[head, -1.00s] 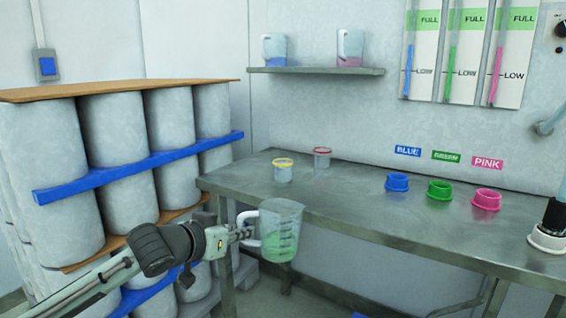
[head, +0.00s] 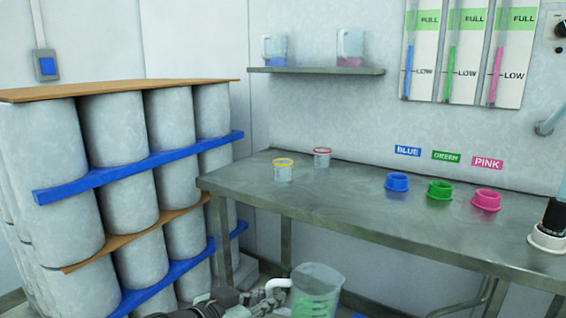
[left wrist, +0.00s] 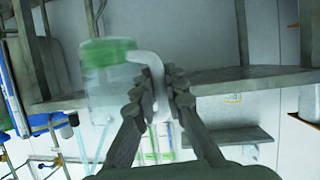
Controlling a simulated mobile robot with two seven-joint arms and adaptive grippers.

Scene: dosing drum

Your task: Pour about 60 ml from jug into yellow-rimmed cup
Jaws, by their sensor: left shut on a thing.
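The clear jug (head: 318,285) holds green liquid and looks upright at the bottom of the head view, below and in front of the table edge. Its base is cut off by the frame. My left gripper (head: 268,297) is shut on the jug's white handle (left wrist: 150,62). The left wrist view is upside down and shows the jug (left wrist: 110,85) beside the fingers (left wrist: 163,84). The yellow-rimmed cup (head: 283,173) stands on the table near its left end, well apart from the jug. My right gripper is not in view.
A red-rimmed cup (head: 322,158) stands behind and right of the yellow-rimmed cup. Stacked drums (head: 125,145) stand at left. The table's front middle is clear.

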